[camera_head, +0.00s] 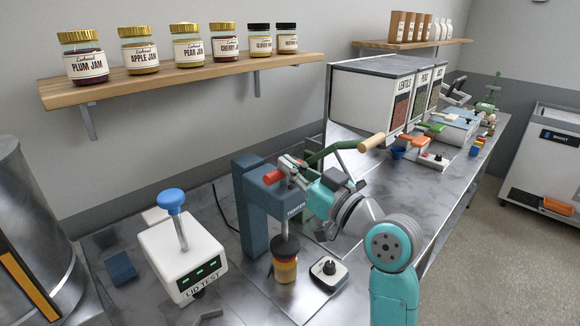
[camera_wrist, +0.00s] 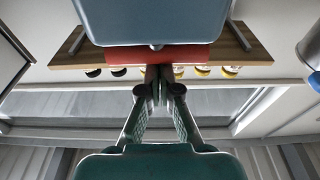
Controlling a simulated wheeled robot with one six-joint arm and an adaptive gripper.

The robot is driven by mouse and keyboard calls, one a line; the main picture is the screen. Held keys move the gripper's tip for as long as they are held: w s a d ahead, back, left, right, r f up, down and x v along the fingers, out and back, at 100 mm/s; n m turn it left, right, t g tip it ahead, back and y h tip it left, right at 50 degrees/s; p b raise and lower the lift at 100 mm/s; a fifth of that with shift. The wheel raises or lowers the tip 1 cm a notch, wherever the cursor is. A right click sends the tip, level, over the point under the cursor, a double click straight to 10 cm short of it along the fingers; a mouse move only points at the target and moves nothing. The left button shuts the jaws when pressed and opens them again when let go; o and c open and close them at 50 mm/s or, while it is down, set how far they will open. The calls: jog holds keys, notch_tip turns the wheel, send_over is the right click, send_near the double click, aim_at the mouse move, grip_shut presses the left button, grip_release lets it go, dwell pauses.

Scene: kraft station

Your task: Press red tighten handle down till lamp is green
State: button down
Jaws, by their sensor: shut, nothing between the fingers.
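The blue press labelled TIGHTEN (camera_head: 258,205) stands on the steel bench in the head view. Its red handle (camera_head: 273,175) sticks out near the top, and in the wrist view the handle (camera_wrist: 190,56) runs across the picture as a red bar. My gripper (camera_head: 289,167) is shut and empty at the handle. In the wrist view its fingertips (camera_wrist: 158,76) meet in front of the bar; I cannot tell whether they touch it. A jar (camera_head: 285,268) with yellow and dark red bands stands under the press head. I cannot make out the press's lamp.
A white LID TEST box (camera_head: 183,255) with a blue-knobbed lever and small green lights stands left of the press. A small white box with a black knob (camera_head: 328,270) is to the right. A shelf of jam jars (camera_head: 200,75) hangs behind; hoppers (camera_head: 375,95) stand farther back.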

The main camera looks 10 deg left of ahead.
jog(key=shift+w+f+h, duration=0.25)
jog(key=shift+f+h, duration=0.05)
jog(key=shift+f, duration=0.8)
notch_tip(320, 180, up, 6)
jog(key=shift+a+f, duration=0.1)
jog(key=shift+a, duration=0.05)
jog(key=v, duration=0.9)
jog(key=shift+s+d, duration=0.25)
jog(key=shift+d, duration=0.1)
